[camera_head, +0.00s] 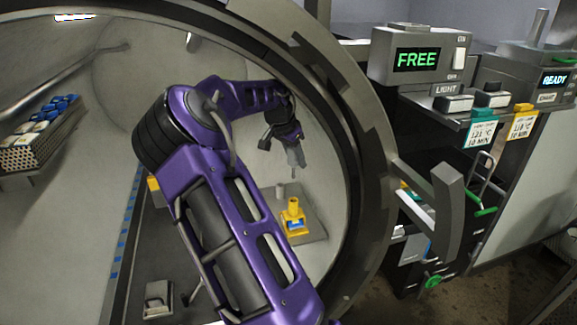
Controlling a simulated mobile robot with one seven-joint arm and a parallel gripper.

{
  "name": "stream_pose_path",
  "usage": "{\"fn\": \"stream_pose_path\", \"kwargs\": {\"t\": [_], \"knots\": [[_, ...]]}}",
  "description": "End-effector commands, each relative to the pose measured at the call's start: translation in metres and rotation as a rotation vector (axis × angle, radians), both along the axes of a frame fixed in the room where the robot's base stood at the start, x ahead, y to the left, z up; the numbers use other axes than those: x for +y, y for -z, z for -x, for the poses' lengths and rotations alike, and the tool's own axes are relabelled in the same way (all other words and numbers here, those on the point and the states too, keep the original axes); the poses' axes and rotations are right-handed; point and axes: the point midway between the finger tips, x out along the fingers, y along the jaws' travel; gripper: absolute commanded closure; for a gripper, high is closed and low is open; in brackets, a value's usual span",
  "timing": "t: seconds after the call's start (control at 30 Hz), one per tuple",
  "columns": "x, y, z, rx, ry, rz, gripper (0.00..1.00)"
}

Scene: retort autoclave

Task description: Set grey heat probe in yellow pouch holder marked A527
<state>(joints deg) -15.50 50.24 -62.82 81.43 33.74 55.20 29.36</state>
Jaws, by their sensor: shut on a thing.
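My gripper (291,143) is inside the round chamber, at the end of my purple arm. It is shut on the grey heat probe (295,158), which points downward with its thin tip low. The yellow pouch holder (293,208) stands below the probe on a flat grey plate, with a blue patch at its base. A clear gap shows between the probe tip and the holder's top. The marking A527 is too small to read. The fingers are small and partly hidden by the gripper body.
The chamber's thick round rim (338,95) stands close to the right of my arm. A rack (45,145) with blue-topped items is at the left wall.

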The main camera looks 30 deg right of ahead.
Motion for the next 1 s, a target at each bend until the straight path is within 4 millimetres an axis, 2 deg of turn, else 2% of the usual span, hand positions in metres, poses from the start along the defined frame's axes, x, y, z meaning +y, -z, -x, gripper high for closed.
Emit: {"fn": "stream_pose_path", "kwargs": {"t": [1.0], "knots": [[0.000, 0.068, 0.000, -0.001, 0.000, -0.001, 1.00]]}}
